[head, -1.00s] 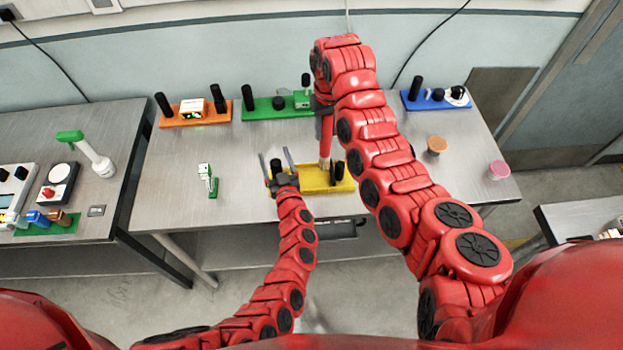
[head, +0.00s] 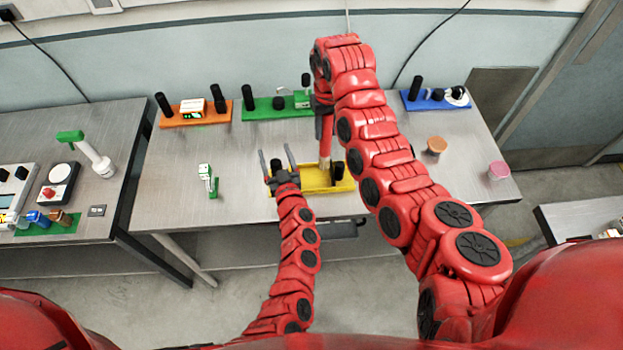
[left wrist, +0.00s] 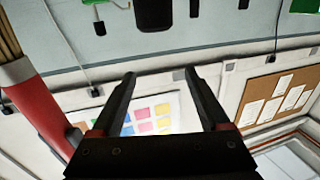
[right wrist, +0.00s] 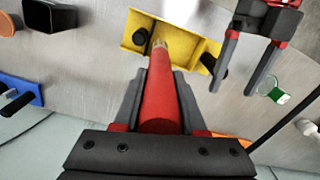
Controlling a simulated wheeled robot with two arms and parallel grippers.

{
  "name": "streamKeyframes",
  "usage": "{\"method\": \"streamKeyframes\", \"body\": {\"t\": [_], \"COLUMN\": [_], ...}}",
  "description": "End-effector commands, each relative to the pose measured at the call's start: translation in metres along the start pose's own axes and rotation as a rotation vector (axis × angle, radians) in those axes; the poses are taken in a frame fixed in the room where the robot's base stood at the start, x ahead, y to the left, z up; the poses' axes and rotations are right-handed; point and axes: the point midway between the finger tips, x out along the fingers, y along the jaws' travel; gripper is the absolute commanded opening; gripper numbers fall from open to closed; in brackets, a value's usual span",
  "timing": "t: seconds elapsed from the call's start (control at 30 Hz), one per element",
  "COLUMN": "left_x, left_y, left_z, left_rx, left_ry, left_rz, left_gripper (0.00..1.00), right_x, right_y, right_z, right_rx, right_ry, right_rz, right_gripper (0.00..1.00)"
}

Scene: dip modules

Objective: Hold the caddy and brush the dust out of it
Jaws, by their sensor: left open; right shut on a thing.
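The yellow caddy (head: 318,188) lies on the middle table with a black post at each end; it also shows in the right wrist view (right wrist: 183,40). My right gripper (right wrist: 160,95) is shut on the red-handled brush (right wrist: 160,98), whose bristles point down at the middle of the caddy. The brush also shows at the left of the left wrist view (left wrist: 45,108). My left gripper (head: 278,158) is open at the caddy's left end, its fingers apart near the left post (right wrist: 211,61) and not closed on it. I cannot make out any dust.
Orange (head: 196,118), green (head: 265,112) and blue (head: 428,104) caddies stand along the table's back. A small green-and-white item (head: 208,180) stands left of my left gripper. An orange-topped jar (head: 437,145) and a pink jar (head: 498,170) stand at the right.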

Motion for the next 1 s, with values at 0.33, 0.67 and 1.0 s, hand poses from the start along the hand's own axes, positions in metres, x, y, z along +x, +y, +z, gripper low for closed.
{"method": "streamKeyframes", "body": {"t": [0.33, 0.67, 1.0], "left_x": [-0.031, -0.061, -0.076], "left_y": [-0.001, 0.000, 0.000], "left_z": [0.001, 0.001, 0.001], "left_rx": [0.001, -0.001, 0.001], "left_ry": [-0.002, -0.003, -0.002], "left_rz": [0.000, 0.001, 0.001], "left_gripper": [0.79, 0.79, 0.79], "right_x": [0.000, 0.000, 0.000], "right_y": [0.000, 0.000, 0.000], "right_z": [0.000, 0.000, 0.000], "right_rx": [0.000, 0.000, 0.000], "right_ry": [0.000, 0.000, 0.000], "right_rz": [0.000, 0.000, 0.000], "right_gripper": [0.00, 0.00, 0.00]}}
